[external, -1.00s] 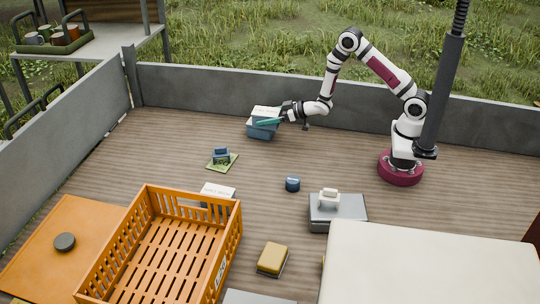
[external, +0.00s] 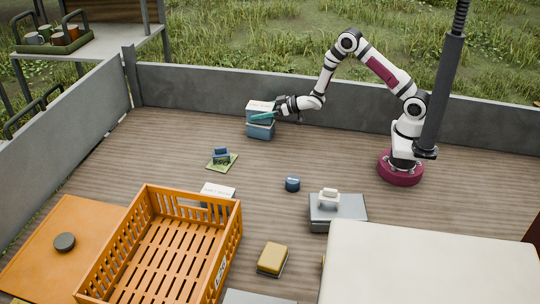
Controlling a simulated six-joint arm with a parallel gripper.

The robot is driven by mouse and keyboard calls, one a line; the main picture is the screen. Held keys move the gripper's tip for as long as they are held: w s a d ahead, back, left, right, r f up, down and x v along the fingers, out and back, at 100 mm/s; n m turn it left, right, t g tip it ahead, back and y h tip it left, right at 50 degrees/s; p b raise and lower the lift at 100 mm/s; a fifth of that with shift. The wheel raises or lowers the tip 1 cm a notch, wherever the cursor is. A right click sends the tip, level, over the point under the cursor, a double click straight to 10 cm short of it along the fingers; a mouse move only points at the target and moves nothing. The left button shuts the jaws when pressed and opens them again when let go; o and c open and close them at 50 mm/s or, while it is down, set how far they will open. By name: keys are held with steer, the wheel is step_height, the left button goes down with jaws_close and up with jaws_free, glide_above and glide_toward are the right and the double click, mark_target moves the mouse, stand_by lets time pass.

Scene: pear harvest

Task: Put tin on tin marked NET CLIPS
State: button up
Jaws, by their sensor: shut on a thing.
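A blue tin with a white lid (external: 259,106) is at my gripper (external: 265,115), which is shut on it at the back of the deck. A teal finger runs along its near side. A second blue tin (external: 260,131) stands on the deck directly below. The held tin is roughly level above it; I cannot tell whether the two touch. Another white-topped tin (external: 217,190) stands beside the orange crate, partly hidden by its rim. Lettering on the lids is too small to read, so I cannot tell which tin is marked NET CLIPS.
An orange crate (external: 235,228) stands front left. A small blue object on a green mat (external: 231,158), a dark blue round tin (external: 292,184), a grey case (external: 351,210) and a yellow block (external: 273,257) lie around mid-deck. The grey back wall (external: 200,88) is close behind the gripper.

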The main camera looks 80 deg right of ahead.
steer(key=shift+f, duration=0.2)
steer(key=shift+f, duration=0.1)
steer(key=o, duration=1.6)
steer(key=shift+f, duration=0.1)
steer(key=shift+c, duration=0.2)
steer(key=shift+r, duration=0.2)
steer(key=s+a+r+m+g, duration=0.2)
steer(key=s+a+r+g, duration=0.2)
steer(key=s, duration=1)
steer(key=s+a+r+m+g+y, duration=0.1)
steer(key=s+a+r+g, duration=0.4)
steer(key=s, duration=0.9)
steer(key=s+a+r+m+g, duration=0.2)
steer(key=s+a+r+g, duration=0.3)
steer(key=s, duration=0.9)
steer(key=shift+s+a+m+y, duration=0.25)
steer(key=shift+s+m+y, duration=0.05)
steer(key=shift+s+y, duration=0.1)
